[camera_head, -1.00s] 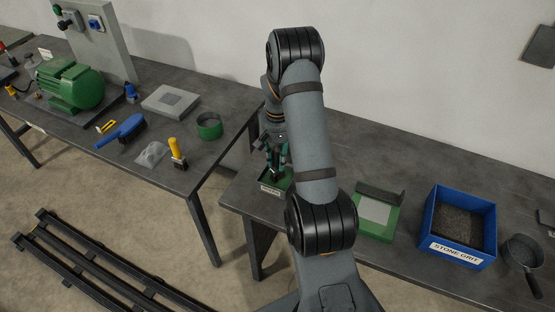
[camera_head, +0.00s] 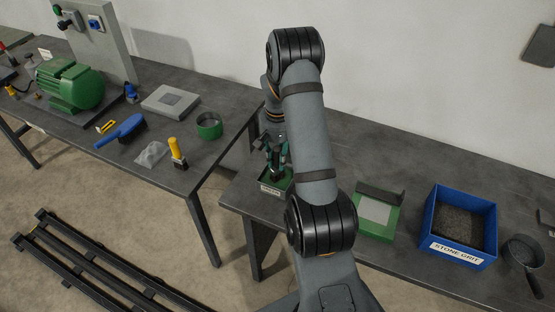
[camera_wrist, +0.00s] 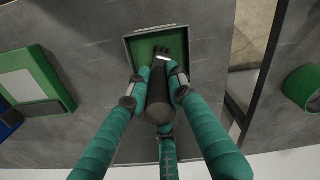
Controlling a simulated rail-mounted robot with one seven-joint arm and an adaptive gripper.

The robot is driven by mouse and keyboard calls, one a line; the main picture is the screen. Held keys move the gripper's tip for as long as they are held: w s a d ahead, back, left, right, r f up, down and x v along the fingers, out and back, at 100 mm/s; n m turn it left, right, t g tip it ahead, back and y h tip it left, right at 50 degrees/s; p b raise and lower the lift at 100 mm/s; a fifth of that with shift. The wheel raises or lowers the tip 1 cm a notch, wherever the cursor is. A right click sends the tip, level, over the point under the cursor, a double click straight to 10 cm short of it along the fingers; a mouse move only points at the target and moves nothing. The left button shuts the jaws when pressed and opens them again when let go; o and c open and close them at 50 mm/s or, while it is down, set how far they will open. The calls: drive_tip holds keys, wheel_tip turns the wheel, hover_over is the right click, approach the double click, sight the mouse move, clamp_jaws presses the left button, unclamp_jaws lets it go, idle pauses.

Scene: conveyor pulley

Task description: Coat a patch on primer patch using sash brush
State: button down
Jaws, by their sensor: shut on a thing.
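My gripper (camera_wrist: 158,74) is shut on a dark-handled tool, likely the sash brush (camera_wrist: 157,103), with its dark head pointing down into a green-floored tray (camera_wrist: 141,47). I cannot tell whether the head touches the tray floor. In the head view my gripper (camera_head: 274,152) is over the same tray (camera_head: 270,187), partly hidden by my arm. A grey slab with a darker square (camera_head: 172,100) lies on the left table, and a green frame with a pale grey panel (camera_head: 375,211) lies on the right table. I cannot tell which is the primer patch.
A blue stone grit box (camera_head: 458,227) and a pan (camera_head: 523,255) stand on the right. The left table holds a green motor (camera_head: 70,85), a blue brush (camera_head: 124,131), a yellow-handled tool (camera_head: 177,152) and a green ring-shaped container (camera_head: 209,125). A gap separates the tables.

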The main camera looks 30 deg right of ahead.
sight(277, 148)
wheel_tip(277, 148, up, 6)
drive_tip(key=p, duration=0.4)
drive_tip(key=shift+f, duration=0.2)
drive_tip(key=shift+r+p, duration=0.5)
drive_tip(key=shift+r, duration=0.15)
